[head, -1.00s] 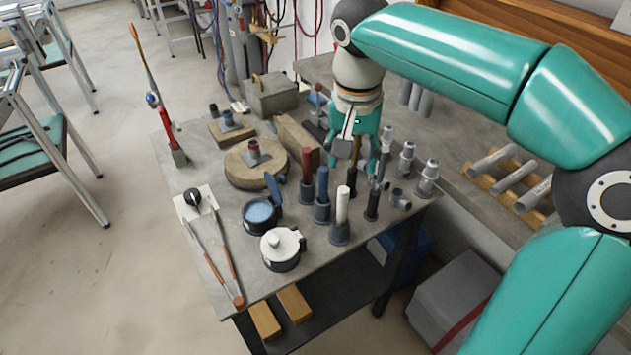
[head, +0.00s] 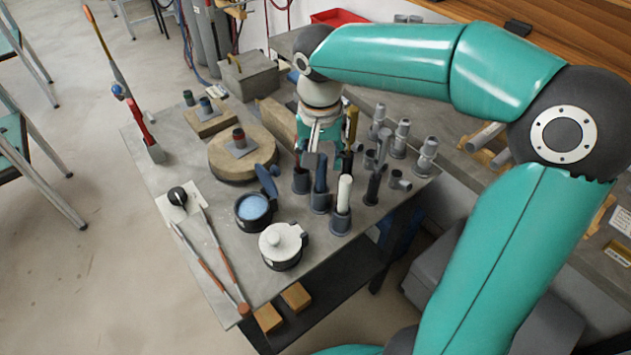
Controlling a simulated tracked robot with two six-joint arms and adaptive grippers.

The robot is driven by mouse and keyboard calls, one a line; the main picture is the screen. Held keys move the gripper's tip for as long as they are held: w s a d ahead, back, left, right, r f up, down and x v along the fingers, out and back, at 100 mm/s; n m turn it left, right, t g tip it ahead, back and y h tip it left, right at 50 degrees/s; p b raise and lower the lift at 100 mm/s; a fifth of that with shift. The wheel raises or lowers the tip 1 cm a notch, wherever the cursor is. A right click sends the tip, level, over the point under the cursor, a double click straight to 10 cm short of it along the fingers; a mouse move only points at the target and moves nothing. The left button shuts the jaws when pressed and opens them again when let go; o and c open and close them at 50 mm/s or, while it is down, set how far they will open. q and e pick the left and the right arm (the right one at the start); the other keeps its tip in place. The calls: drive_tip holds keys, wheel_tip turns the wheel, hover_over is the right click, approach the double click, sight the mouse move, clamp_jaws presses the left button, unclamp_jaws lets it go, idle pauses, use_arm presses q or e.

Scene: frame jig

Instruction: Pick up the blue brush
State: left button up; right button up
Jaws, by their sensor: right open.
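The blue brush (head: 320,184) stands upright in a grey holder (head: 320,203) on the workbench, in a group of similar holders. My right gripper (head: 313,160) is open, pointing down from above at the blue brush's upper end. The gripper covers part of the brush's top, and I cannot tell whether they touch. My left gripper is not in view.
A white brush (head: 344,192) stands just right of the blue one, and a dark one (head: 374,184) farther right. Grey pipe fittings (head: 426,157) stand at the right edge. An open blue pot (head: 253,207) and a lidded pot (head: 282,243) are in front-left.

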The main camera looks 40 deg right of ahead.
sight(320, 177)
drive_tip(key=shift+w+d+f, duration=0.1)
drive_tip(key=shift+d+f, duration=0.05)
drive_tip(key=shift+f, duration=1)
drive_tip(key=shift+w+d+f, duration=0.1)
drive_tip(key=shift+w+f, duration=0.05)
drive_tip(key=shift+f, duration=1.05)
drive_tip(key=shift+w+d+f, duration=0.1)
drive_tip(key=shift+d+f, duration=0.05)
drive_tip(key=shift+f, duration=1)
clamp_jaws()
